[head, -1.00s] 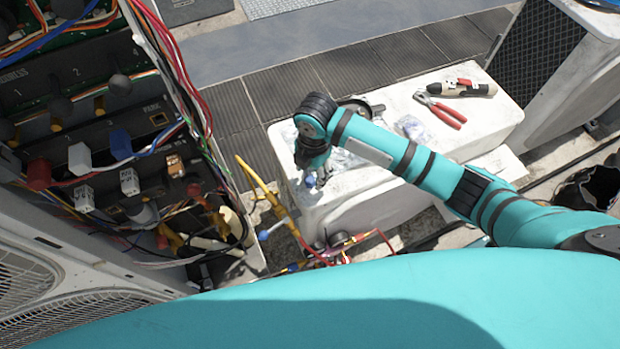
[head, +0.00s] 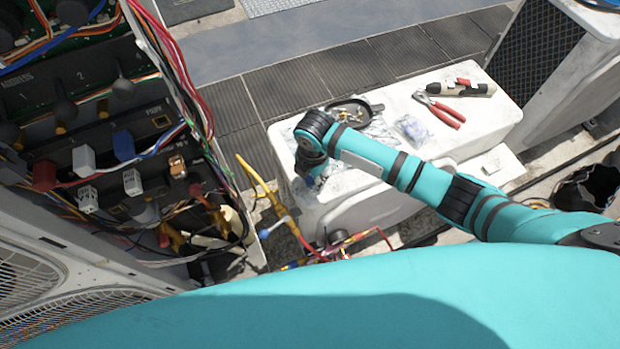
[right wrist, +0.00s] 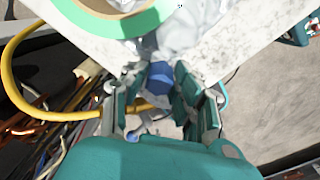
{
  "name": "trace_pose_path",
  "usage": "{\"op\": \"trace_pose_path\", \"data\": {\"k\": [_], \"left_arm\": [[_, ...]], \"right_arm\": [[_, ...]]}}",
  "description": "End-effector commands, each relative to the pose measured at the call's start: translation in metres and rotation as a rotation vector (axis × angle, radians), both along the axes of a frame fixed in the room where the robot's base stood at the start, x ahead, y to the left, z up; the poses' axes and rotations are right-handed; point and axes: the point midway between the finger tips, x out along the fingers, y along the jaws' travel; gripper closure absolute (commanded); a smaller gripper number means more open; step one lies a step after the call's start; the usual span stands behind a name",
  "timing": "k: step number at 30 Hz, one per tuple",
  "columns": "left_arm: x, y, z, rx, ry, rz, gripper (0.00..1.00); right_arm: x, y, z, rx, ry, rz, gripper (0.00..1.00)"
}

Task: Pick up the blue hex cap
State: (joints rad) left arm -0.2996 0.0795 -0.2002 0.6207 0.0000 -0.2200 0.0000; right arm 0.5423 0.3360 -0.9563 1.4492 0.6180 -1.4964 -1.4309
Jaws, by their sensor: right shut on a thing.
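The blue hex cap (right wrist: 157,77) shows in the right wrist view between the two fingers of my right gripper (right wrist: 158,88). The gripper is shut on it, near the edge of the white casing (right wrist: 240,45). In the head view my right gripper (head: 316,180) is over the left end of the white casing (head: 470,105). There the cap is too small and covered to make out. Crumpled clear plastic lies just beyond the cap in the wrist view. My left gripper is not in view.
A green tape roll (right wrist: 150,20) lies close to the fingers. A black tray (head: 368,108), red-handled pliers (head: 440,110) and another tool (head: 458,88) lie on the casing. A yellow hose (head: 262,180) and the open wired panel (head: 110,150) are at the left.

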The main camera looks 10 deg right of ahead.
Motion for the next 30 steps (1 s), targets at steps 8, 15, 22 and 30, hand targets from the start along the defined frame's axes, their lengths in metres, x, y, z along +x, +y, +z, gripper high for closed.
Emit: {"op": "trace_pose_path", "data": {"k": [8, 15, 22, 30], "left_arm": [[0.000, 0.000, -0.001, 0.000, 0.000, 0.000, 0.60], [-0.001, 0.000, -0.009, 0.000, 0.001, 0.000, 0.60], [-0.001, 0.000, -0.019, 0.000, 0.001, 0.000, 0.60], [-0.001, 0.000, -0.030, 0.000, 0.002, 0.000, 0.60]], "right_arm": [[0.000, 0.000, 0.003, 0.000, -0.001, 0.000, 0.85], [0.002, 0.001, 0.026, 0.002, -0.005, 0.001, 0.85], [-0.036, 0.018, 0.036, 0.003, 0.001, 0.006, 0.85], [-0.093, 0.046, 0.043, 0.004, 0.001, 0.005, 0.85]]}}
